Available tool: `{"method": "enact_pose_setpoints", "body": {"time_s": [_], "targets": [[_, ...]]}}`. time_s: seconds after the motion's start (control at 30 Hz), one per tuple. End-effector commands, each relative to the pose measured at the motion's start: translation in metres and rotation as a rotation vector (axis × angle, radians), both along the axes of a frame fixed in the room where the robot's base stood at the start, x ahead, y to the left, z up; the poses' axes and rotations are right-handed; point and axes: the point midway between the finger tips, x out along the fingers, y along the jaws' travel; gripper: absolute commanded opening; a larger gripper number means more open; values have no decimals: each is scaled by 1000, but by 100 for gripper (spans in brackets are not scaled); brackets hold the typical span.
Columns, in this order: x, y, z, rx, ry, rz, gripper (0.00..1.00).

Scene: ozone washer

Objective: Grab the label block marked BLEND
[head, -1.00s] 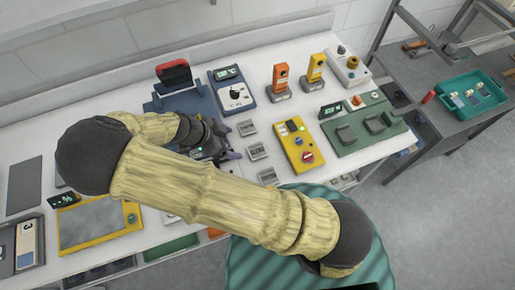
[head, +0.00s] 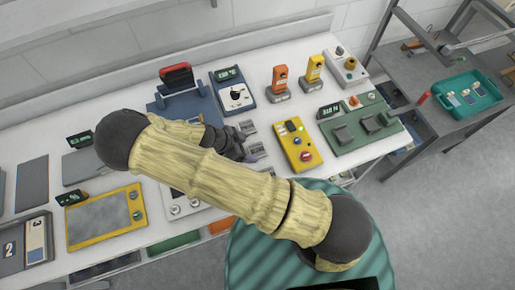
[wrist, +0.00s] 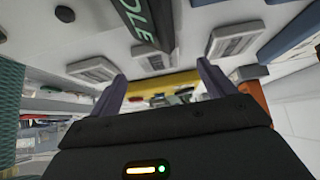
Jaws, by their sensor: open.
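No block with readable BLEND lettering shows in either view. Small grey blocks with dark faces sit in a row on the white bench; one shows in the head view (head: 247,128), and several appear in the wrist view, such as the one at its upper right (wrist: 236,36). Their faces are too small or oblique to read. My gripper (head: 256,143) is low over this row, and my forearm hides part of the bench. In the wrist view my gripper (wrist: 160,82) has its two purple fingers apart with nothing held between them.
A yellow control box (head: 298,145) and a green panel (head: 362,126) stand to the right of my gripper. A blue device (head: 232,91) and orange and yellow handsets stand behind. A teal tray (head: 490,104) with small cards sits on the side cart.

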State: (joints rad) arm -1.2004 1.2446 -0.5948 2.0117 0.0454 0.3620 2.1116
Motion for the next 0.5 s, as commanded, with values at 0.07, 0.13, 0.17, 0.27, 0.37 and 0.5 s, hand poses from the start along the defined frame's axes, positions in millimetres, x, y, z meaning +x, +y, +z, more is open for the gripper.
{"method": "enact_pose_setpoints", "body": {"time_s": [0.07,0.13,0.17,0.27,0.37,0.5], "targets": [[0,-8,-2,-5,3,-1,82],[0,-13,-9,-4,3,-2,82],[1,-15,-13,-4,2,-1,82],[3,-21,-22,-3,1,-1,82],[4,-23,-27,-1,1,0,82],[4,-22,-28,0,1,1,82]]}}
